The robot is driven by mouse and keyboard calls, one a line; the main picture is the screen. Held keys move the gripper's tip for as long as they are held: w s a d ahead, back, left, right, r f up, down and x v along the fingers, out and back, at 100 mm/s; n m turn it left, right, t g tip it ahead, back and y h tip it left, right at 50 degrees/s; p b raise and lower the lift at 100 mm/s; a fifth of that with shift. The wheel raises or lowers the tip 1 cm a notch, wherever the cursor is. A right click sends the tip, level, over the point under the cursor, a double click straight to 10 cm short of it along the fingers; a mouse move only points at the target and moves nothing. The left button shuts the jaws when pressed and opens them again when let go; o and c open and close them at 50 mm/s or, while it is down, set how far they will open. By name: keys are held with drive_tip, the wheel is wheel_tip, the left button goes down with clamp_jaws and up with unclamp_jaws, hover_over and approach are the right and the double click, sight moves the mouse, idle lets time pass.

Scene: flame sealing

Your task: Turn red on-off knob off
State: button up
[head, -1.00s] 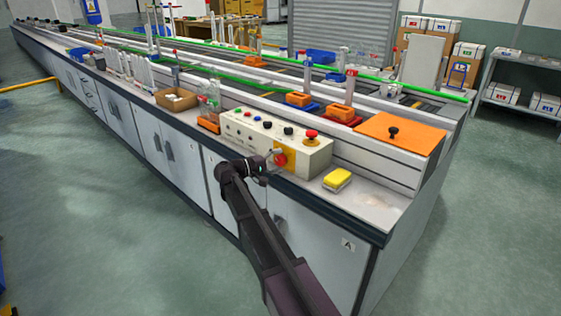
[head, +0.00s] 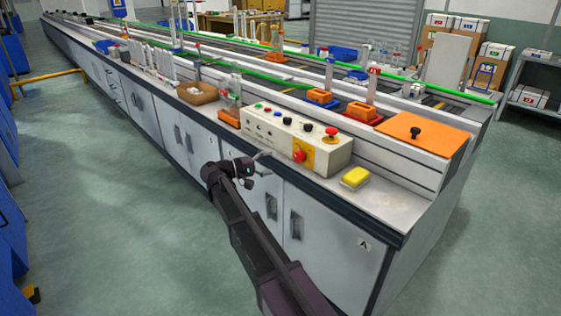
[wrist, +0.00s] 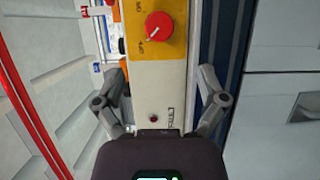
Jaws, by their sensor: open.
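The red knob (wrist: 159,27) sits on a yellow plate (wrist: 176,56) on the front of a cream control box (head: 258,136). It also shows in the head view (head: 299,156). Its white mark seems to point down-left in the wrist view, toward the lower of two small labels; I cannot read the labels surely. My gripper (wrist: 160,76) is open and empty. In the wrist view its fingers are spread to either side of the box face, with the knob ahead of them. In the head view my gripper (head: 262,165) is in front of the box, left of the knob and apart from it.
A red mushroom button (head: 331,132) stands on the box top near other small buttons. A yellow sponge (head: 355,177) lies right of the box. An orange-based bottle (head: 230,112) stands left of it. The floor before the bench is clear.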

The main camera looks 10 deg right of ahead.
drive_tip(key=shift+v, duration=0.95)
drive_tip(key=shift+d, duration=0.1)
drive_tip(key=s+d+f+g+y, duration=0.3)
drive_tip(key=s+d+f+y, duration=0.4)
drive_tip(key=s+d+f, duration=0.5)
drive_tip(key=s+f+m+g+y, duration=0.1)
drive_tip(key=s+f+m+y, duration=0.35)
drive_tip(key=s+y, duration=0.75)
wheel_tip(320, 180, up, 29)
drive_tip(key=s+n+h+p, duration=0.1)
drive_tip(key=s+p, duration=0.1)
drive_tip(key=p, duration=2.9)
drive_tip(key=shift+d+h, duration=0.4)
